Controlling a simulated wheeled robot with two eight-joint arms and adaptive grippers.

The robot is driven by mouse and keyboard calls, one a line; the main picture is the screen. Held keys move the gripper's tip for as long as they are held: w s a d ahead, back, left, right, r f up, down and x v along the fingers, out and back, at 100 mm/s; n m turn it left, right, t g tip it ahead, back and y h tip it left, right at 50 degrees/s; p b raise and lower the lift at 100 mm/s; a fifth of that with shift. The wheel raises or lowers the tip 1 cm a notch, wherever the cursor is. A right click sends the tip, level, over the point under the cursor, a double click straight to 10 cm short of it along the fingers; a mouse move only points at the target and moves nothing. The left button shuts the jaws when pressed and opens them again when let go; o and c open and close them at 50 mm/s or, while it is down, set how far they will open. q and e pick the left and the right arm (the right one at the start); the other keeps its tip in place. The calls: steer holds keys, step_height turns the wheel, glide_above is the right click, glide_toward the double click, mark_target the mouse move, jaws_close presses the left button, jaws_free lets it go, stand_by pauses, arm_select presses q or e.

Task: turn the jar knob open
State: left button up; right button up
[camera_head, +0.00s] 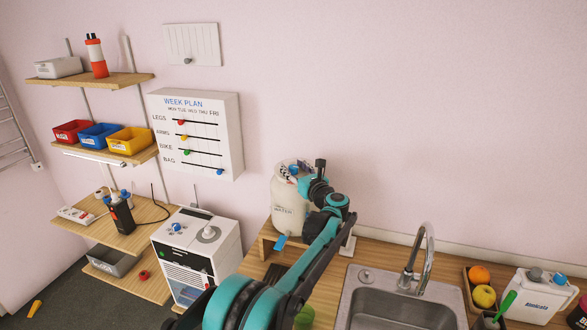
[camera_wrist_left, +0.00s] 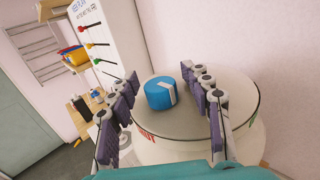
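The jar is a white container (camera_head: 287,205) with dark lettering, standing on a wooden stand by the wall. Its round pale top (camera_wrist_left: 185,118) carries a blue knob (camera_wrist_left: 158,95) with a white stripe in the left wrist view. My left gripper (camera_wrist_left: 160,74) is open, with one finger on each side of the knob and visible gaps to both. In the head view my left gripper (camera_head: 296,171) is over the jar's top, and it partly hides the knob there. My right gripper is not in view.
A sink (camera_head: 395,303) with a tap (camera_head: 413,262) lies right of the jar. A white appliance (camera_head: 197,250) with knobs stands to the left. Shelves with bins (camera_head: 100,138) and a week plan board (camera_head: 197,134) are further left.

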arm_select(q)
steer(key=v, duration=1.2)
steer(key=shift+f, duration=0.1)
